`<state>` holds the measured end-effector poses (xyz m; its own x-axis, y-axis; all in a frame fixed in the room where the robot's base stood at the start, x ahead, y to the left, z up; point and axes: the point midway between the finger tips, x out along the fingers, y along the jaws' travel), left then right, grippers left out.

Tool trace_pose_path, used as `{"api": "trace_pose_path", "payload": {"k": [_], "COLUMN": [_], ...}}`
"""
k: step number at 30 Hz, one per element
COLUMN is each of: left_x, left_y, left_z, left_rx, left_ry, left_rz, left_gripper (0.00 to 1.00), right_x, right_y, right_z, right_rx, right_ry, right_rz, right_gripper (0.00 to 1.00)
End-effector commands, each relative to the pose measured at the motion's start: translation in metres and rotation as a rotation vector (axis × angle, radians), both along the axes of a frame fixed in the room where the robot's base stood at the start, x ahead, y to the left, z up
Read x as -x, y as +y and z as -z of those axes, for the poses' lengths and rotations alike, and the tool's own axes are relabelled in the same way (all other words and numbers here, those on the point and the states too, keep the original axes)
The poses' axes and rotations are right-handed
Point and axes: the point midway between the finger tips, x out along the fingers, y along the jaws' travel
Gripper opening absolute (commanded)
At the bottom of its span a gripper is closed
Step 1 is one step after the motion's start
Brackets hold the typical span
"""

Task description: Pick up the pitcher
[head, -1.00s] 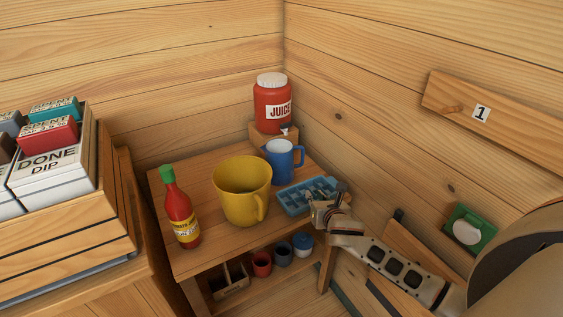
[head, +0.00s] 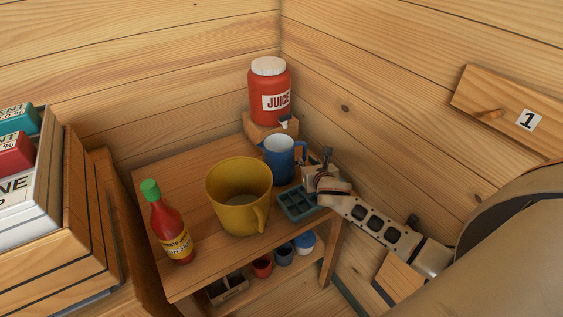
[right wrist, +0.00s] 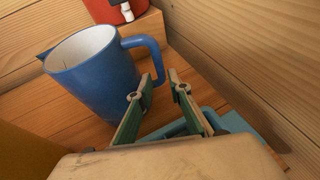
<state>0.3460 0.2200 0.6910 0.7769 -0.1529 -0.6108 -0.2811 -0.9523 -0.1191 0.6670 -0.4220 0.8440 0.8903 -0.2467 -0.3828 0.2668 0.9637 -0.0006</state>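The blue pitcher (head: 278,161) stands upright on the wooden table, below the juice dispenser. It also shows in the right wrist view (right wrist: 92,75), with a pale inside, its spout to the left and its handle (right wrist: 156,56) to the right. My right gripper (head: 312,168) is beside the pitcher on its handle side. In the right wrist view its two fingers (right wrist: 161,78) are apart, with the lower handle showing between or just beyond their tips. I cannot tell whether they touch it. My left gripper is not in view.
A yellow mug-like vessel (head: 235,211) and a red bottle (head: 171,228) stand left of the pitcher. A blue-grey tray (head: 297,207) lies under my right gripper. The red juice dispenser (head: 270,88) stands behind on a wooden block. Wooden walls close in the corner.

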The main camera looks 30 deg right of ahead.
Motion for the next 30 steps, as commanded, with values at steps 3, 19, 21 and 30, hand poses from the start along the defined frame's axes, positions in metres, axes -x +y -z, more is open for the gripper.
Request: {"api": "trace_pose_path", "payload": {"k": [3,19,21,30], "left_x": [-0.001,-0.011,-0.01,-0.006], "left_y": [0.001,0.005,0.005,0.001], "left_z": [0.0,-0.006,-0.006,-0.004], "left_rx": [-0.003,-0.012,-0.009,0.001], "left_ry": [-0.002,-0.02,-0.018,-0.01], "left_rz": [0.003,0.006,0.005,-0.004], "left_gripper": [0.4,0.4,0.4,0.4], "right_x": [-0.015,-0.038,-0.038,-0.039], "right_y": [-0.006,-0.013,-0.013,-0.013], "right_z": [0.006,0.017,0.017,0.013], "right_rx": [-0.001,-0.001,-0.001,-0.004], "right_ry": [0.0,0.0,0.0,-0.007], "right_rz": [0.003,0.0,0.0,0.0], "right_gripper": [0.19,0.19,0.06,0.0]}}
